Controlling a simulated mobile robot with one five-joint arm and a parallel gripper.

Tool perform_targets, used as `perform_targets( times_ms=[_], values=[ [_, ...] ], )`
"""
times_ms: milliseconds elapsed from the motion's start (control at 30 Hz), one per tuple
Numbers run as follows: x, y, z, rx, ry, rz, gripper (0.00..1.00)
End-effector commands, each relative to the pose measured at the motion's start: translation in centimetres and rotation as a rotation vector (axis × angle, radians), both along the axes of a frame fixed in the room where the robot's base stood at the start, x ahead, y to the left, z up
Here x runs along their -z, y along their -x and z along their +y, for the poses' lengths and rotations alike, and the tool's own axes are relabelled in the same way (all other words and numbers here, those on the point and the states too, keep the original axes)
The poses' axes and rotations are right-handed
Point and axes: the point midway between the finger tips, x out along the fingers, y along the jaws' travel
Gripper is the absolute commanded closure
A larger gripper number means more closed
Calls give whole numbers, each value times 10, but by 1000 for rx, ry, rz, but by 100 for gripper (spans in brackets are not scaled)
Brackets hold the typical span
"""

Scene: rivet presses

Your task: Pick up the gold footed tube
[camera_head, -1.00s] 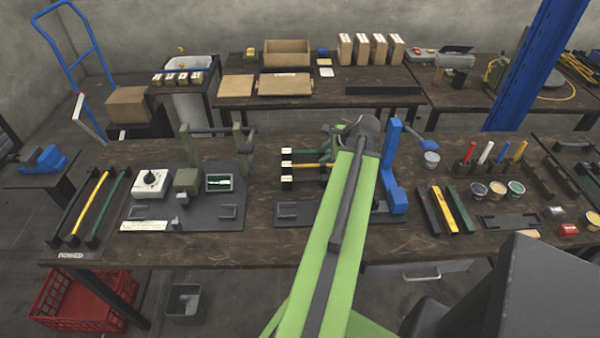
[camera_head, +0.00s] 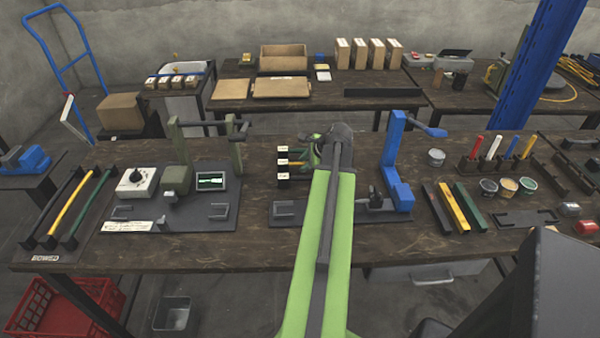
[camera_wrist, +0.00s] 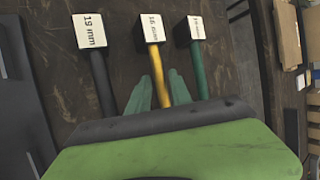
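The gold footed tube (camera_wrist: 158,68) lies in the middle of three labelled tubes in the wrist view, its end in a dark block with a white label. A short gold piece also shows in the head view (camera_head: 298,163), the rest hidden behind my arm. A black tube (camera_wrist: 102,85) marked 19 mm lies to its left and a green tube (camera_wrist: 199,70) to its right. My gripper (camera_wrist: 160,88) is open, its teal fingers on either side of the gold tube with visible gaps. I cannot tell how far above the tube the fingertips are.
A blue press (camera_head: 395,165) stands right of my arm. A green press (camera_head: 180,175) with a dial box stands to the left. A left rack (camera_head: 75,205) holds another yellow rod. Coloured bars (camera_head: 455,207) and small pots lie right.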

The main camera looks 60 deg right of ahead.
Motion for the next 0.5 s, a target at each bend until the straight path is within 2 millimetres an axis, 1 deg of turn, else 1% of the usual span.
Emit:
perform_targets(
  times_ms=[133,300,333,500],
  values=[
    [-2,0,0,0,0,0,75],
    [-2,0,1,0,0,0,97],
    [-2,0,1,0,0,0,100],
    [-2,0,1,-1,0,-1,100]
  ],
)
